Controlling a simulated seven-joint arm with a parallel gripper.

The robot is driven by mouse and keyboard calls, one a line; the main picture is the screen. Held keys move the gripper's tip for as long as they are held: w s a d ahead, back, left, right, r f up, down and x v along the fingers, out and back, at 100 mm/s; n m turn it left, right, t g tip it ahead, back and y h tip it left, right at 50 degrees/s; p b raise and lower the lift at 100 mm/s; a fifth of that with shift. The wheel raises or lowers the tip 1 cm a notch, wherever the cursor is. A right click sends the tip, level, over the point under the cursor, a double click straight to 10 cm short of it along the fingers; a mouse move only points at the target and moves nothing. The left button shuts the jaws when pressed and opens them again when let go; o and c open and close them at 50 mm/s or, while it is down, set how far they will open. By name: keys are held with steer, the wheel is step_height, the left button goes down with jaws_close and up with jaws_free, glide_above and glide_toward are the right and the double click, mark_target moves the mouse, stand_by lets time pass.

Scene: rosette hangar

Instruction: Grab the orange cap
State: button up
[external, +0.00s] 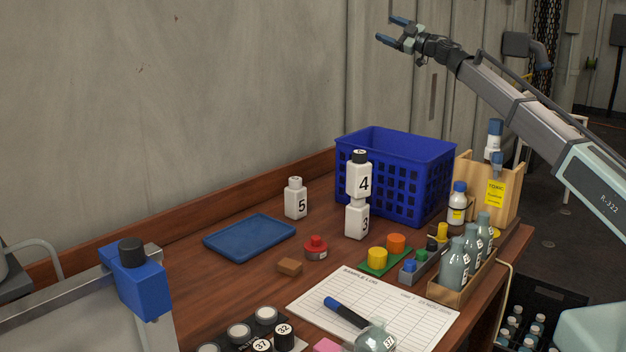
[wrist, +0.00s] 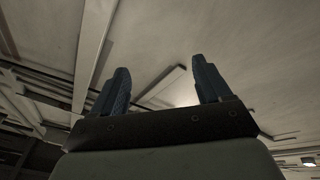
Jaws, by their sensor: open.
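An orange cap (external: 396,242) stands on the right part of a small green pad on the wooden table, in the external view. A yellow cap (external: 377,257) stands beside it on the same green pad (external: 372,270). My gripper (external: 388,28) is high above the table at the top of the external view, far from the orange cap, with its blue fingers apart and empty. In the wrist view my two blue fingers (wrist: 162,88) also show apart, with only the ceiling beyond them. The orange cap is not in the wrist view.
Stacked white bottles (external: 357,215) and a blue basket (external: 430,170) stand behind the caps. A grey block with small coloured pegs (external: 412,270) and a wooden rack of grey bottles (external: 450,294) are to the right. A log sheet (external: 400,310) lies in front.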

steer(key=s+a+f+m+t+h, duration=0.2)
steer(key=s+a+m+t+h, duration=0.3)
steer(key=s, duration=0.6)
steer(key=s+a+f+m+t+h, duration=0.2)
steer(key=s+a+m+h, duration=0.3)
steer(key=s+a+h, duration=0.4)
steer(key=s+a+f+n+g, duration=0.35)
steer(key=s+a+f, duration=0.35)
steer(key=s+f, duration=0.35)
steer(key=s+a+f+n+g, duration=0.2)
steer(key=s+a+f+g, duration=0.2)
steer(key=s+a+f, duration=0.5)
steer(key=s+f+n+g, duration=0.4)
steer(key=s+f+g, duration=0.1)
steer(key=s+f, duration=1)
steer(key=m+g+y, duration=0.1)
steer(key=m+g, duration=0.2)
steer(key=g, duration=0.5)
glide_toward(397, 238)
steer(key=shift+n, duration=0.25)
steer(key=x, duration=0.5)
steer(key=shift+d, duration=0.3)
steer(key=shift+a+x, duration=0.15)
steer(key=shift+x, duration=1.2)
steer(key=shift+a+x, duration=0.1)
steer(key=shift+x, duration=1.2)
steer(key=shift+s, duration=0.1)
